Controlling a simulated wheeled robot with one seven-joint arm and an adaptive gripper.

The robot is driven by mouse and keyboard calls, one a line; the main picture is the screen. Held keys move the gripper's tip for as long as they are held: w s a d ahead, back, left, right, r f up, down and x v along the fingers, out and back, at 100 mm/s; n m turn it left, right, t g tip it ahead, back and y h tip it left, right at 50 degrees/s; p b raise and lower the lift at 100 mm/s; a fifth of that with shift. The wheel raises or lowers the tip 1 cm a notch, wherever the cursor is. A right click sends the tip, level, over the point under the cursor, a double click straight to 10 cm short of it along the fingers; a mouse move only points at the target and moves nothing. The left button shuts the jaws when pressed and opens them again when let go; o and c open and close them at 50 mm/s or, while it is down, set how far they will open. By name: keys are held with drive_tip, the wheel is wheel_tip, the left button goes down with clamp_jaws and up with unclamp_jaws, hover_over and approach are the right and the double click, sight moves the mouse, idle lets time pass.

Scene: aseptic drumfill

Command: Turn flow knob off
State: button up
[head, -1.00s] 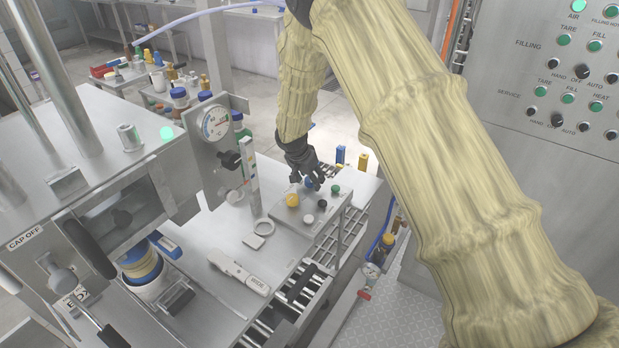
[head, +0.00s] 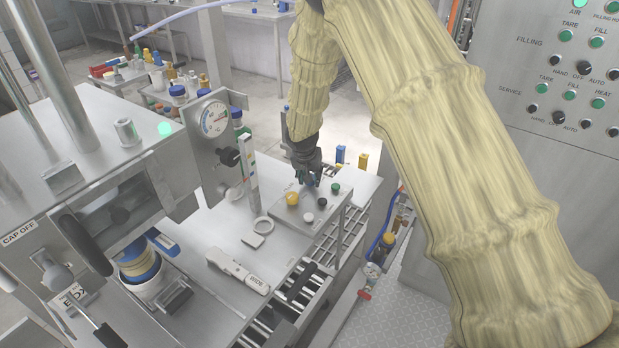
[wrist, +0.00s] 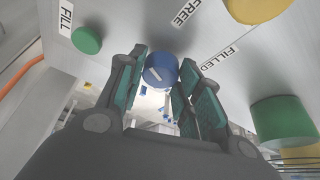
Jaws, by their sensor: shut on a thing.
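The blue knob (wrist: 160,70), with a pale line across its face, sits on a grey metal panel in the wrist view. My gripper (wrist: 165,85) has its green-padded fingers on either side of this knob and is shut on it. In the head view my gripper (head: 308,180) is at the back of the small control box (head: 285,213) and hides the blue knob. No label naming the flow knob can be read.
Beside the blue knob are a yellow button (head: 292,198), a green button (head: 336,188), a black knob (head: 322,203) and a white button (head: 308,217). A round gauge (head: 214,119) stands left. A roller conveyor (head: 300,290) runs in front.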

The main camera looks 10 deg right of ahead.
drive_tip(key=n+y, duration=0.1)
drive_tip(key=n, duration=0.1)
drive_tip(key=n+p, duration=0.1)
drive_tip(key=n, duration=0.1)
drive_tip(key=shift+d+n+y, duration=0.15)
drive_tip(key=shift+n+y, duration=0.25)
idle(0.4)
drive_tip(key=o, duration=1)
drive_tip(key=shift+s+r, duration=0.1)
drive_tip(key=v, duration=1.1)
drive_tip(key=shift+s+r, duration=0.25)
drive_tip(key=shift+s, duration=0.1)
